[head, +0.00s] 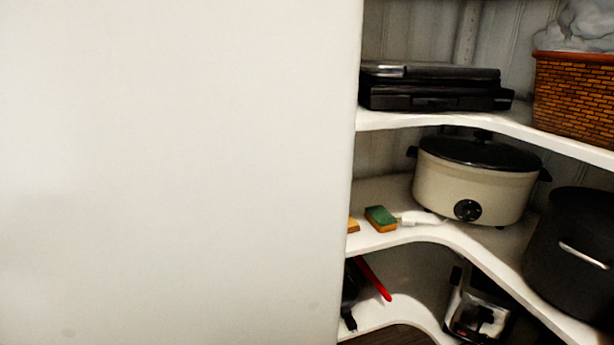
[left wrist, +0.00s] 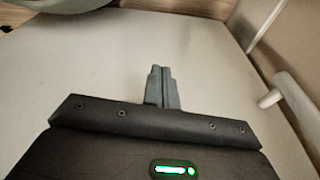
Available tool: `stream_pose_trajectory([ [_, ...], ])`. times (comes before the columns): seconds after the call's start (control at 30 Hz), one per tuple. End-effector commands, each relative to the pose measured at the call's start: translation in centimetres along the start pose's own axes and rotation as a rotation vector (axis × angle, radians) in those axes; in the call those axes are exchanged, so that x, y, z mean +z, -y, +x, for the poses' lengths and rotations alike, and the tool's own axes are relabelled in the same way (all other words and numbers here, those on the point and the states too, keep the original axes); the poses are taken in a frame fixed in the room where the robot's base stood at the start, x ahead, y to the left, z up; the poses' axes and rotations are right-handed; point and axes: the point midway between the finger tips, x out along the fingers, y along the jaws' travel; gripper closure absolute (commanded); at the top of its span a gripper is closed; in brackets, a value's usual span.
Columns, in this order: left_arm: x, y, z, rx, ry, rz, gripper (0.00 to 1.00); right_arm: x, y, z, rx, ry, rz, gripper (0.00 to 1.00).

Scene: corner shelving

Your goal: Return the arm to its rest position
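My left gripper (left wrist: 161,73) shows in the left wrist view with its two grey fingers together and nothing visible between them. It is in front of a plain pale surface (left wrist: 95,60), and I cannot tell how far apart they are. Neither of my grippers shows in the head view. My right gripper is in no view.
A white panel (head: 170,170) fills the left of the head view. Corner shelves at right hold a black appliance (head: 430,88), a wicker basket (head: 575,100), a cream slow cooker (head: 472,185), sponges (head: 380,218) and a black pot (head: 570,225). A pale rod (left wrist: 296,108) is at right in the left wrist view.

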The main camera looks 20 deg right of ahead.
Motion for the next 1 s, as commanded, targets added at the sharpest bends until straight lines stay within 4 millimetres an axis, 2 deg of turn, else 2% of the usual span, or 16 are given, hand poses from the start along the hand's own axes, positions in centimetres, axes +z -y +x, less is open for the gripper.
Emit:
stream_pose_trajectory([
  [0.17, 0.6, 0.1, 0.4, -0.001, 0.011, 0.000, 1.00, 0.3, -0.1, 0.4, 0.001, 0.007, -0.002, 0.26],
  [0.33, 3.0, 0.1, 3.0, 0.000, 0.044, 0.007, 1.00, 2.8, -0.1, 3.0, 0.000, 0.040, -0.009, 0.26],
  [0.53, 9.5, 0.2, 6.2, 0.000, 0.094, 0.021, 1.00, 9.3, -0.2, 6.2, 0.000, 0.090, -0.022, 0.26],
  [0.7, 15.6, 0.6, 6.8, -0.002, 0.127, 0.031, 1.00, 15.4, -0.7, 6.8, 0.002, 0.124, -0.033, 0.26],
  [0.8, 18.3, 0.8, 6.5, -0.003, 0.141, 0.036, 1.00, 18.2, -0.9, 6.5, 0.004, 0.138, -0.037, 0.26],
  [0.9, 20.2, 1.0, 6.2, -0.004, 0.149, 0.040, 1.00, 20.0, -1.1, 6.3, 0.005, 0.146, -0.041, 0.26],
  [1.0, 21.1, 1.1, 6.2, -0.004, 0.151, 0.041, 1.00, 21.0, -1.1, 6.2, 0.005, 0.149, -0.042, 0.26],
])
